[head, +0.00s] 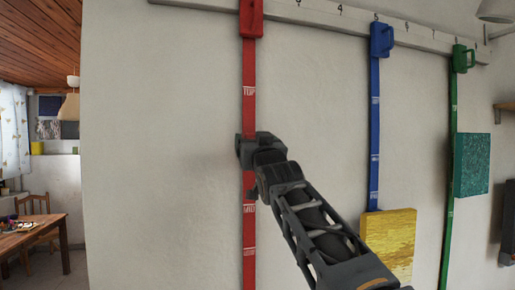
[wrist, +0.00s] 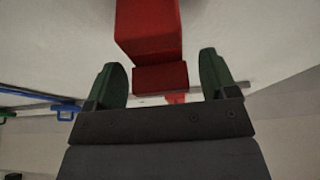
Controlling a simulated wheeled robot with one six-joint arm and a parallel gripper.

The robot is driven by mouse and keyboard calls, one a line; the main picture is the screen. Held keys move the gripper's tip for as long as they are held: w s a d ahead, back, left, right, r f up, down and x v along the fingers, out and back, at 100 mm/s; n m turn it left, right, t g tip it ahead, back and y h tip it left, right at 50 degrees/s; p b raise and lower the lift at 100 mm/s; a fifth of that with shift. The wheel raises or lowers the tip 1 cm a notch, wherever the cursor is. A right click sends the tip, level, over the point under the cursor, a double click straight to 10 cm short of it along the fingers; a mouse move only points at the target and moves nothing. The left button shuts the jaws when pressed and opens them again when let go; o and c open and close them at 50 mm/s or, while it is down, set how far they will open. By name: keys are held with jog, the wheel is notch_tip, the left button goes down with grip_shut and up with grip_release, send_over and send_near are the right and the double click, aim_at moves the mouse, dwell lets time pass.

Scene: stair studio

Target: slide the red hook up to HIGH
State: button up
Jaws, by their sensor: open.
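The red strap (head: 249,110) hangs down the wall from a red holder (head: 251,18) on the rail. It carries small white level marks (head: 249,90), too small to read surely; no mark reading HIGH is clear. My gripper (head: 246,150) is in front of the strap, about halfway down its visible length, and hides that part. The red hook cannot be made out in the head view. In the wrist view, red blocks (wrist: 160,78), apparently the hook, lie between the tips of my open gripper (wrist: 162,75). Gaps show at both sides; I cannot tell if anything touches.
A blue strap (head: 375,130) holds a yellow picture (head: 390,240) and a green strap (head: 453,110) holds a teal picture (head: 472,165), both to the right. The white numbered rail (head: 330,20) runs along the top. The wall left of the red strap is bare.

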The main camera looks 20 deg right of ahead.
jog(key=b+v, duration=0.3)
jog(key=v, duration=1)
jog(key=shift+s+f, duration=0.15)
jog(key=shift+s, duration=0.2)
notch_tip(320, 180, down, 22)
jog(key=w+d+g, duration=0.1)
jog(key=w+g, duration=0.1)
jog(key=g, duration=0.7)
jog(key=s+a+f+g, duration=0.1)
jog(key=s+f+g, duration=0.3)
jog(key=f, duration=0.7)
jog(key=s+a+f+g, duration=0.2)
jog(key=s+f+g, duration=0.2)
jog(key=s+f, duration=0.4)
notch_tip(320, 180, down, 4)
jog(key=shift+s+g+y, duration=0.2)
jog(key=shift+g+y, duration=0.1)
jog(key=shift+y, duration=0.1)
jog(key=shift+c, duration=0.2)
